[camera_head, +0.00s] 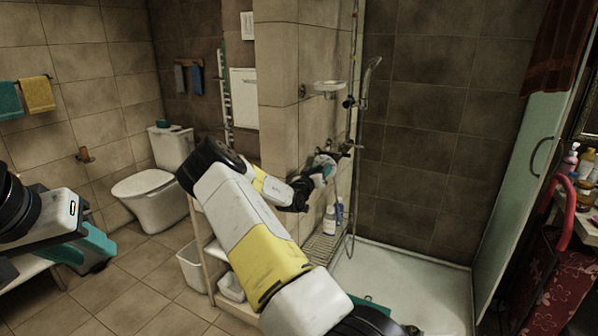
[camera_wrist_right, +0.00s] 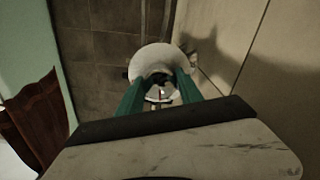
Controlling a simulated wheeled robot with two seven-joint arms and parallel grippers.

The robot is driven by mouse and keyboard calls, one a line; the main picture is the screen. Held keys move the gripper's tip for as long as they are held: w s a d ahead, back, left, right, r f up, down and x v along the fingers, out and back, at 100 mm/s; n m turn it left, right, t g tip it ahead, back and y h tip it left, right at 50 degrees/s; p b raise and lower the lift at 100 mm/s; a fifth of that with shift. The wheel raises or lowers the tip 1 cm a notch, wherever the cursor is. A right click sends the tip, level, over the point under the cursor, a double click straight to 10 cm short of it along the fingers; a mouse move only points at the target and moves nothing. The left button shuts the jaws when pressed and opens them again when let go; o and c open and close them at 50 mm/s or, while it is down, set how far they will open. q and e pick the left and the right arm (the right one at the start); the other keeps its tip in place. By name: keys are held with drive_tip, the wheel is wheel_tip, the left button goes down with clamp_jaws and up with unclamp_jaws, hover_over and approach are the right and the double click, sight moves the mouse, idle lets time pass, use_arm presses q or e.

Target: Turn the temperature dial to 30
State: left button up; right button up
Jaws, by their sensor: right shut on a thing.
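The temperature dial is a pale round piece (camera_wrist_right: 157,57) in the right wrist view, with a dark centre and a small red mark low on its face. In the head view it is a small pale disc (camera_head: 325,159) on the shower wall, partly covered by my gripper. My right gripper (camera_wrist_right: 159,92) has its teal fingers on either side of the dial and is shut on it. It also shows in the head view (camera_head: 322,172). The dial's numbers are too small to read. My left gripper (camera_head: 88,250) hangs at the far left, away from the dial; its jaw gap is unclear.
A shower pipe (camera_head: 352,75) rises above the dial, with a soap dish (camera_head: 328,87) nearby. Bottles (camera_head: 330,220) stand on a rack below. A glass door (camera_head: 515,165) stands at right. The shower tray (camera_head: 440,280) is mostly clear.

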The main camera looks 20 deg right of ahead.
drive_tip(key=shift+n, duration=1.3)
drive_tip(key=o, duration=1.4)
drive_tip(key=v, duration=0.7)
drive_tip(key=shift+s+a, duration=0.25)
drive_tip(key=shift+a, duration=0.05)
